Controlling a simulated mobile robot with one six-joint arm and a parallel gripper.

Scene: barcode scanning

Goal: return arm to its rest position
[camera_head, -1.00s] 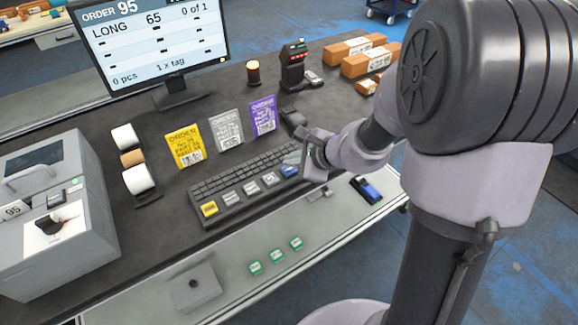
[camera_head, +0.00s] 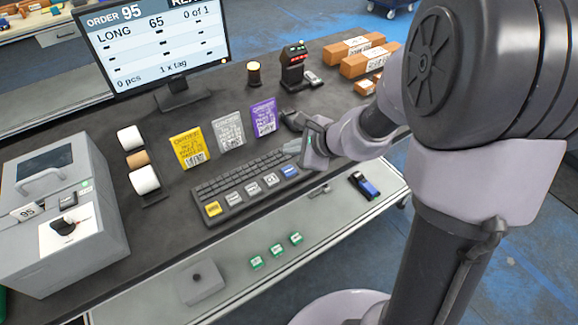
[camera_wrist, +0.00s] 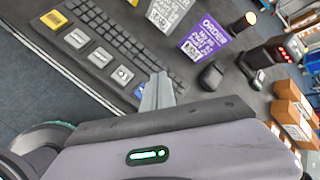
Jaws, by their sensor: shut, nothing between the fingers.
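My gripper (camera_head: 297,146) is at the right end of the black keyboard (camera_head: 222,181) in the head view, above the desk. In the wrist view my gripper (camera_wrist: 158,92) shows its fingers together, with nothing between them, pointing over the right part of the keyboard (camera_wrist: 128,45). The gripper is apart from the blue key (camera_head: 289,171), which is in plain sight below it. My arm reaches in from the right side of the head view.
Yellow (camera_head: 188,150), grey (camera_head: 228,131) and purple (camera_head: 263,117) order cards stand behind the keyboard. A monitor (camera_head: 152,45), a scanner on its stand (camera_head: 294,68) and brown boxes (camera_head: 353,48) are farther back. A grey machine (camera_head: 60,215) stands at left.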

